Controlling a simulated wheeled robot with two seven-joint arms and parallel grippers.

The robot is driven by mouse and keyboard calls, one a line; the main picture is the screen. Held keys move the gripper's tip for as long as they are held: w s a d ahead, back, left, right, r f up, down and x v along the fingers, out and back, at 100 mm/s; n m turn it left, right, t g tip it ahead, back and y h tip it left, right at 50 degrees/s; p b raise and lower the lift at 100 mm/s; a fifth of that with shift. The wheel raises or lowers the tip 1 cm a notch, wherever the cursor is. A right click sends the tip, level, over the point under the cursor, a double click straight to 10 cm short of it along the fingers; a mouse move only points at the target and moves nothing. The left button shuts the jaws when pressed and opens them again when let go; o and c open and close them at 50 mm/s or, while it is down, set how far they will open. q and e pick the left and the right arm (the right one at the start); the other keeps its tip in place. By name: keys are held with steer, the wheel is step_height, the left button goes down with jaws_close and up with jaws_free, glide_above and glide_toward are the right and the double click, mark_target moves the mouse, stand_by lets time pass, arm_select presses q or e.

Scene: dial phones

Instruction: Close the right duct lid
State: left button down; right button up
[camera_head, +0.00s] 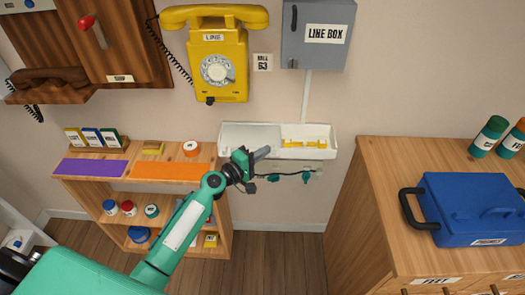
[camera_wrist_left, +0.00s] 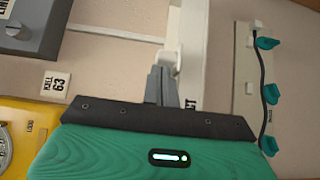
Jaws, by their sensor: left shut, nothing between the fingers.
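The white duct (camera_head: 228,143) runs along the wall below the yellow phone. Its left part shows a plain pale surface. Its right part is open, with yellow pieces (camera_head: 305,142) inside. I cannot clearly make out the right lid. My left gripper (camera_head: 264,152) is shut and empty at the front of the duct, near its middle. In the left wrist view, the closed fingertips (camera_wrist_left: 163,72) are close to a small white tab (camera_wrist_left: 172,60) beside the white duct (camera_wrist_left: 192,50). I cannot tell whether they touch. My right gripper is not in view.
A strip with teal clips (camera_head: 306,177) and a dark cable hangs below the duct. A wooden cabinet with a blue toolbox (camera_head: 475,210) stands at right. A low shelf (camera_head: 105,182) is at left. The grey line box (camera_head: 317,35) and yellow phone (camera_head: 218,60) are above.

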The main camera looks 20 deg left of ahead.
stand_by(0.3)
arm_select(q)
steer(key=w+d, duration=0.1)
steer(key=d, duration=0.5)
steer(key=w+d, duration=0.2)
steer(key=d, duration=0.4)
steer(key=w+d+p, duration=0.1)
steer(key=w+d, duration=0.1)
steer(key=d, duration=0.4)
steer(key=shift+r, duration=0.1)
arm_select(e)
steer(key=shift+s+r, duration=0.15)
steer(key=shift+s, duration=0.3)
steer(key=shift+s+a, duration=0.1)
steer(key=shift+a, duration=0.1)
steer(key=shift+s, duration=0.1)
